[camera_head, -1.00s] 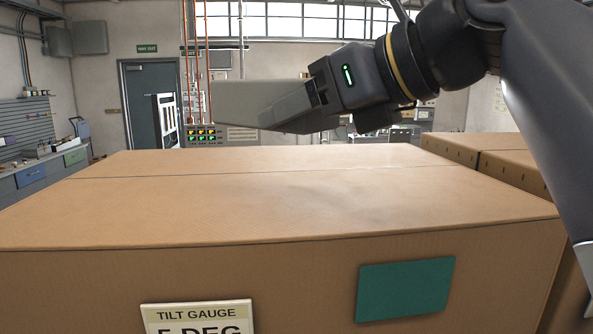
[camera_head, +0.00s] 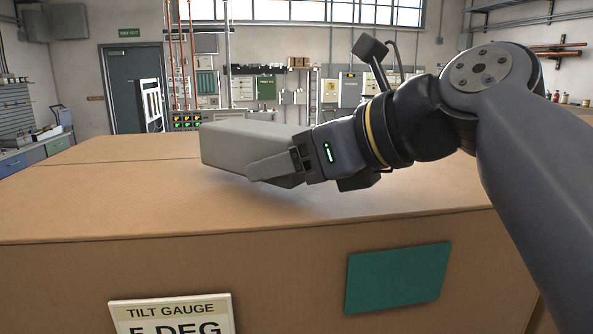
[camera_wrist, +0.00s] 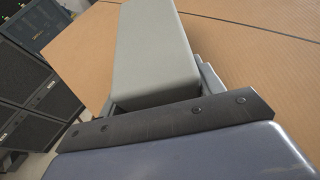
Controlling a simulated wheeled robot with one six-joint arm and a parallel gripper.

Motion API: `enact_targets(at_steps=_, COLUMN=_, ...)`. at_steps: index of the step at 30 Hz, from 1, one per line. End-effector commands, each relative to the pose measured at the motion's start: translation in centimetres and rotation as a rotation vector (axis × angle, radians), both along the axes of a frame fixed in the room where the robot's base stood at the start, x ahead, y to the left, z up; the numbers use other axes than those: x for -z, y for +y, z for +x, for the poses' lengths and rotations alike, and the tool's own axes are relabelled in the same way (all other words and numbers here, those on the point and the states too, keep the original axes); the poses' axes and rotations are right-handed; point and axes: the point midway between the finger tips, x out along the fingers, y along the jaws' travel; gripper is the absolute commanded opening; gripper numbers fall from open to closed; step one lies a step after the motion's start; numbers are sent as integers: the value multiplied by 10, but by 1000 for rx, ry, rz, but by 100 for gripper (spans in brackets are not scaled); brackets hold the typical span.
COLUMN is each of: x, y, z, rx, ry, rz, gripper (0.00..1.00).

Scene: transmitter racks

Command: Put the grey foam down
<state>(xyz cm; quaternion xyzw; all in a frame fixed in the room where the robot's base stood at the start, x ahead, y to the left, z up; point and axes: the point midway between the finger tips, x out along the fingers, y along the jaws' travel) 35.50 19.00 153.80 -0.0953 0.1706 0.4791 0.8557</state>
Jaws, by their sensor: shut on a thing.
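The grey foam (camera_head: 228,146) is a long pale block held by my gripper (camera_head: 277,166). The gripper is shut on the foam, with a finger along its near side. The foam hangs close above the top of a large cardboard box (camera_head: 110,205), with a soft shadow under it. I cannot tell whether its lower edge touches the box. In the wrist view the foam (camera_wrist: 152,50) stretches away between the fingers, over the brown box top (camera_wrist: 240,55).
The box top is clear around the foam. A tilt gauge label (camera_head: 170,314) and a green patch (camera_head: 397,277) are on the box's front. A door (camera_head: 137,88), wall panels and a workbench (camera_head: 30,152) stand behind. Dark racks (camera_wrist: 30,85) show left in the wrist view.

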Motion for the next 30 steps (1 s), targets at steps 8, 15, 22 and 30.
enact_targets(at_steps=8, x=13, y=0, z=0, rx=1, ry=-2, rz=0, gripper=42)
enact_targets(at_steps=15, x=16, y=0, z=0, rx=1, ry=0, rz=0, gripper=42)
enact_targets(at_steps=22, x=18, y=0, z=0, rx=1, ry=0, rz=0, gripper=73)
enact_targets(at_steps=30, x=18, y=0, z=0, rx=1, ry=0, rz=0, gripper=85)
